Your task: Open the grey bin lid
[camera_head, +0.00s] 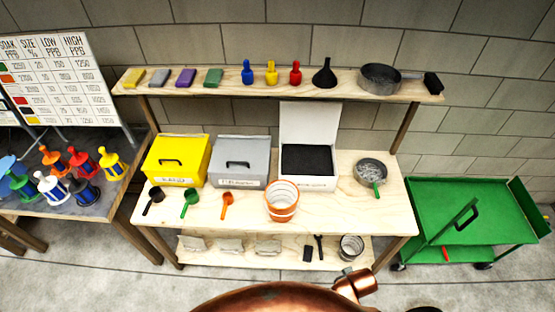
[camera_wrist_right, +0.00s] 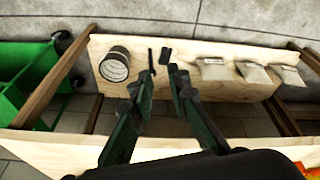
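The grey bin (camera_head: 222,178) stands on the workbench between the yellow bin and the open white box. Its lid (camera_head: 237,151) is closed and has a dark handle (camera_head: 237,163) on top. A white label is on its front. In the right wrist view my right gripper (camera_wrist_right: 163,74) has its two dark fingers apart with nothing between them. It is over the front of the bench and faces down toward the lower shelf; the grey bin is not in that view. My left gripper is in neither view.
A yellow bin (camera_head: 178,157) is left of the grey bin, and a white box (camera_head: 307,183) with its lid up is right. Scoops and an orange-rimmed bucket (camera_head: 282,205) stand in front. An upper shelf (camera_head: 215,87) runs behind. A green cart (camera_head: 490,190) is at right.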

